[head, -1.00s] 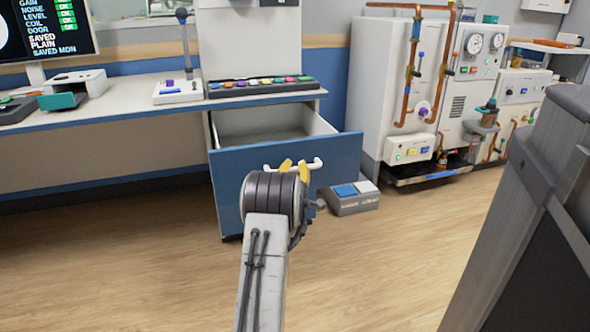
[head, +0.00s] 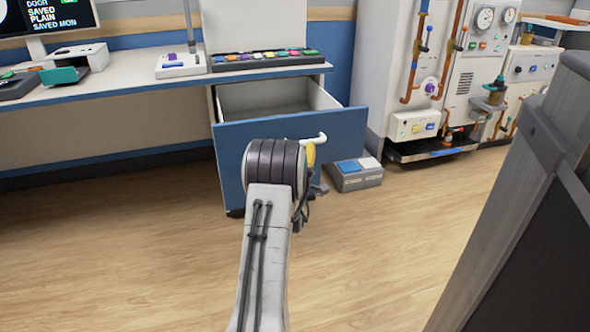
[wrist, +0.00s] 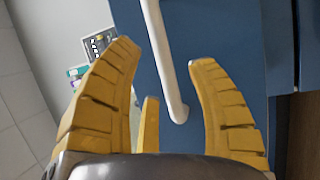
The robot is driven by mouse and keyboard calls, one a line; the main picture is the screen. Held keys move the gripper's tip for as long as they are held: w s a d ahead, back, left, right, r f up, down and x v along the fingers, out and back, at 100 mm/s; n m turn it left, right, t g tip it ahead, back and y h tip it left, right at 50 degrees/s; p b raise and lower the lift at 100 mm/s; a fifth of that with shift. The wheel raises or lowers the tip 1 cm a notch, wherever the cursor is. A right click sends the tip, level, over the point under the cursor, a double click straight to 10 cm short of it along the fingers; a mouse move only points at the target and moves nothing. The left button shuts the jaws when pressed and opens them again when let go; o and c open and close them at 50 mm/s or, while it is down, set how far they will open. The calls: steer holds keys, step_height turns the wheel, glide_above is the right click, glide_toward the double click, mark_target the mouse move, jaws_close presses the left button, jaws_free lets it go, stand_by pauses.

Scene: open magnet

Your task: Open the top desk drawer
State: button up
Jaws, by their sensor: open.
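The top desk drawer (head: 230,139) has a blue front and stands pulled out from the desk, with its grey inside showing in the head view. Its white bar handle (head: 322,138) shows at the right of my arm; the rest is hidden behind the arm. In the wrist view the handle (wrist: 163,55) runs between the yellow fingers of my gripper (wrist: 168,85), in front of the blue drawer front (wrist: 222,30). The fingers are spread apart and I see no finger pressed on the bar. In the head view my gripper is mostly hidden behind my wrist.
The desk top (head: 120,90) carries a button panel (head: 265,59) and a white device (head: 181,65). A grey foot pedal box (head: 355,174) lies on the floor right of the drawer. A dark cabinet-like object (head: 530,220) fills the near right. Wood floor (head: 130,250) is clear at left.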

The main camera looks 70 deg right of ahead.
steer(key=v, duration=0.8)
steer(key=shift+a, duration=0.2)
stand_by(0.6)
